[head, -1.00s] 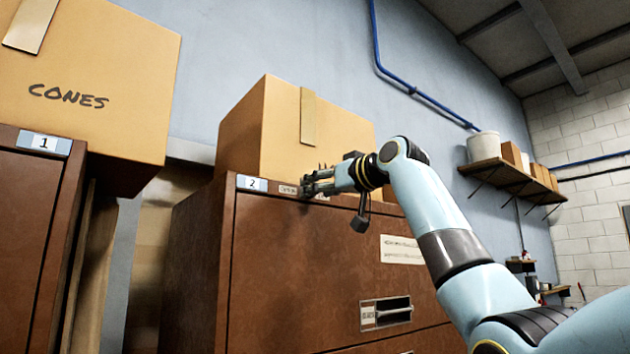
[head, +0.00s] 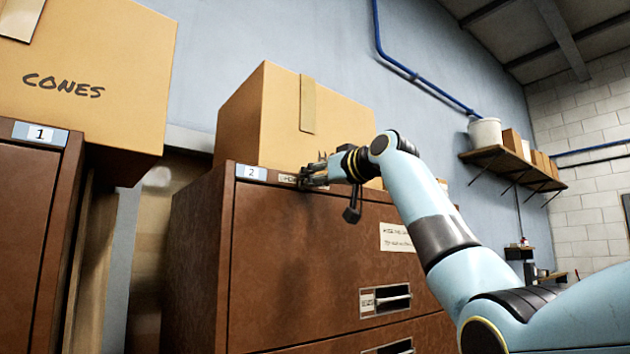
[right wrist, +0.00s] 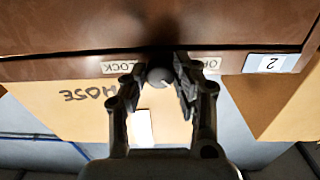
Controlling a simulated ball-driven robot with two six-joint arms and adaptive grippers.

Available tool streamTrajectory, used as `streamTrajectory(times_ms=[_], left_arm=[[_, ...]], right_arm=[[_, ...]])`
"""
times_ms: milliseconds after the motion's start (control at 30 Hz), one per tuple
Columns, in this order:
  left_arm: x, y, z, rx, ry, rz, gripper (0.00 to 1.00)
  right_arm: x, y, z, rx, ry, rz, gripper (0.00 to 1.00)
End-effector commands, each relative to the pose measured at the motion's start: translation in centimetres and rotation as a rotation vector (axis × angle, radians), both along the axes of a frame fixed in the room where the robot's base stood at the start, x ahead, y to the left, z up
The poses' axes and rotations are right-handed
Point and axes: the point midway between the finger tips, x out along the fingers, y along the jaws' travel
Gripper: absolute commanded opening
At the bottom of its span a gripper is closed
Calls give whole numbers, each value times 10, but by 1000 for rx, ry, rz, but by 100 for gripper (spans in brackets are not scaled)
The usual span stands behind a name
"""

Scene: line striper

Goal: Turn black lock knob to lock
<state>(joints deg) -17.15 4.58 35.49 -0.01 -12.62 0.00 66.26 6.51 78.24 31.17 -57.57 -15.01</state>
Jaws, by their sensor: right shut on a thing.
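The black lock knob (right wrist: 158,76) is on the top front edge of the brown cabinet (head: 300,260) marked 2. In the right wrist view, which is upside down, it sits between my right gripper's fingertips (right wrist: 160,80). The right gripper is shut on it, and a small pale mark shows on its face. A LOCK label (right wrist: 122,67) lies to its left in that view. Another label (right wrist: 212,65), partly hidden by a finger, lies to its right. In the head view my right gripper (head: 306,178) covers the knob. My left gripper is not in view.
A cardboard box (head: 258,115) marked HOSE stands on the cabinet just above the knob. A box marked CONES (head: 85,90) sits on cabinet 1 (head: 25,230) at the left. A wall shelf (head: 510,167) is at the right.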

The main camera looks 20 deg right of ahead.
Motion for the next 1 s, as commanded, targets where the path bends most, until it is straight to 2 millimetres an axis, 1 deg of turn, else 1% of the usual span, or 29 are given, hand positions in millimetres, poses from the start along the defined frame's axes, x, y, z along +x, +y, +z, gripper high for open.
streamTrajectory(times_ms=[167, 367, 567, 1000], left_arm=[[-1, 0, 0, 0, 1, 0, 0], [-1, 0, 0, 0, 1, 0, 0], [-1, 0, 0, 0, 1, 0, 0], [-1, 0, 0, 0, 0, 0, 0]], right_arm=[[0, 0, 0, 23, 9, 0, 0], [0, 0, 0, 110, 40, -1, 0], [0, 0, 0, 260, 95, -1, 0], [0, 1, 1, 654, 236, -1, 0]])
